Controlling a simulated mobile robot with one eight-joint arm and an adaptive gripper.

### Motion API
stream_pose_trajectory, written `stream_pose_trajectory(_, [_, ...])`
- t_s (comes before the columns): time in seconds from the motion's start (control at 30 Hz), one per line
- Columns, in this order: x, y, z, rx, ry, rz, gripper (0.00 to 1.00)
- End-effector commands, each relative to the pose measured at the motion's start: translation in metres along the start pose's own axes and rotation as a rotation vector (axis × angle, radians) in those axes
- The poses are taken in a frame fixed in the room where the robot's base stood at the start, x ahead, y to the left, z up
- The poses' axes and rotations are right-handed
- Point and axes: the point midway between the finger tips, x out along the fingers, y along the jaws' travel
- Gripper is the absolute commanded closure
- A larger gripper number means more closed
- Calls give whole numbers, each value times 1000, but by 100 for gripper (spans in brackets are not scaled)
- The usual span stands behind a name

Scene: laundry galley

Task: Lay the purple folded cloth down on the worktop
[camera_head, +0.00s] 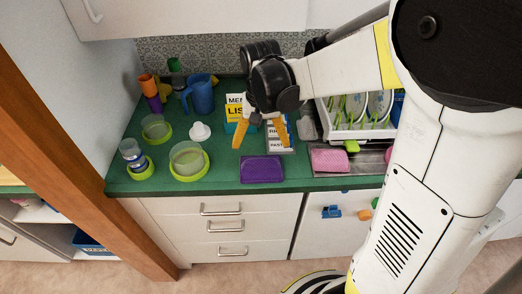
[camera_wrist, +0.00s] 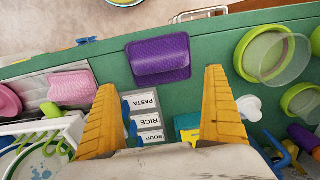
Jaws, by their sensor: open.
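The purple folded cloth (camera_head: 262,169) lies flat on the green worktop (camera_head: 222,185), close to its front edge. It also shows in the wrist view (camera_wrist: 159,59), beyond my fingertips and apart from them. My gripper (camera_head: 261,139) is open and empty, with its orange fingers spread above the worktop behind the cloth. In the wrist view my gripper (camera_wrist: 160,85) shows nothing held between its fingers.
Left of the cloth stand clear containers with green rims (camera_head: 188,161), a white object (camera_head: 200,131) and a blue jug (camera_head: 199,94). Labelled cards (camera_head: 281,143) lie behind it. A pink cloth (camera_head: 329,159) and a dish rack (camera_head: 357,128) are at the right.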

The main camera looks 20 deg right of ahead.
Motion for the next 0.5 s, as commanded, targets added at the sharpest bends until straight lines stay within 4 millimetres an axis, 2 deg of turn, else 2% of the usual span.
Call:
stream_pose_trajectory(0.03, [-13,0,1,0,0,0,0])
stream_pose_trajectory(0.1, [-23,0,0,0,0,0,0])
stream_pose_trajectory(0.27, [-37,1,2,-3,6,-2,0])
stream_pose_trajectory(0.37, [-48,3,10,-22,42,-13,0])
stream_pose_trajectory(0.5, [-73,12,38,-83,159,-45,0])
